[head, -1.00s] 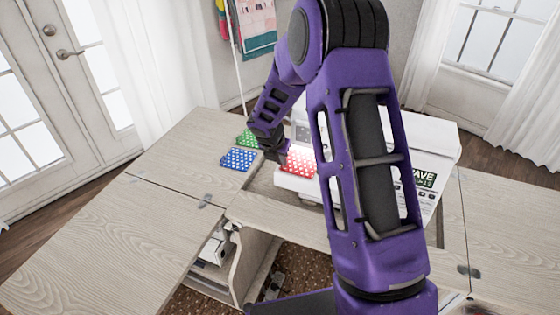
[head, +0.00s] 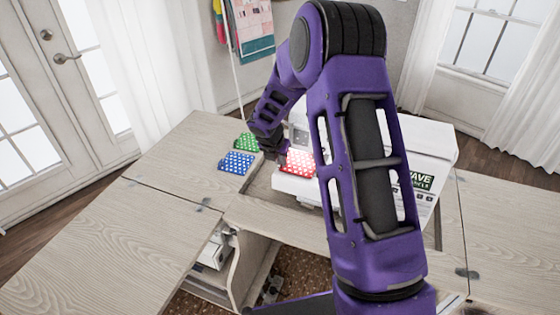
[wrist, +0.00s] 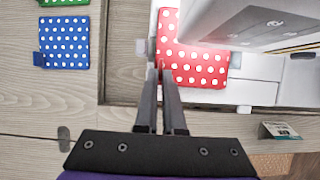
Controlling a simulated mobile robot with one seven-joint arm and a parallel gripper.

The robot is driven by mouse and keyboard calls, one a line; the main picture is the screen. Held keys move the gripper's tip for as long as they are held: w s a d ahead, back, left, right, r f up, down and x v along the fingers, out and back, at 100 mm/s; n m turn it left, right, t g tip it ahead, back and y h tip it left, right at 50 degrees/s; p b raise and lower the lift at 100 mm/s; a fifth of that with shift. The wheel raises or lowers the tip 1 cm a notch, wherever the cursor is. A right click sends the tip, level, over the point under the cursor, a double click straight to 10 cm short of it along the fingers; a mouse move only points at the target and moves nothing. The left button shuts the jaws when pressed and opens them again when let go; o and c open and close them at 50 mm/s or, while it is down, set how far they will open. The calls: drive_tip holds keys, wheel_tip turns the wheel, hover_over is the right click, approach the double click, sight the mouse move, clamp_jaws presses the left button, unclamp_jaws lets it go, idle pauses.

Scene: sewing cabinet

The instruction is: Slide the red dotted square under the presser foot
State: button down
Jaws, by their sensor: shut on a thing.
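The red dotted square (head: 300,163) lies flat on the white bed of the sewing machine (head: 434,150). In the wrist view, the red square (wrist: 200,68) has its upper right part hidden under the machine's head (wrist: 250,18). My gripper (wrist: 158,66) is shut on the red square's left edge. In the head view, my gripper (head: 284,160) is at the left side of the square, partly hidden by my arm. I cannot make out the presser foot in either view.
A blue dotted square (head: 237,163) and a green dotted square (head: 246,142) lie on the wooden cabinet top (head: 160,160), left of the machine. The machine sits in a recess with a raised wooden edge. The left cabinet top is mostly clear.

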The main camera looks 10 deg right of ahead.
drive_tip(key=c, duration=0.9)
unclamp_jaws()
drive_tip(key=shift+c, duration=0.2)
drive_tip(key=shift+r, duration=0.1)
drive_tip(key=v, duration=1.7)
drive_tip(key=shift+r, duration=0.1)
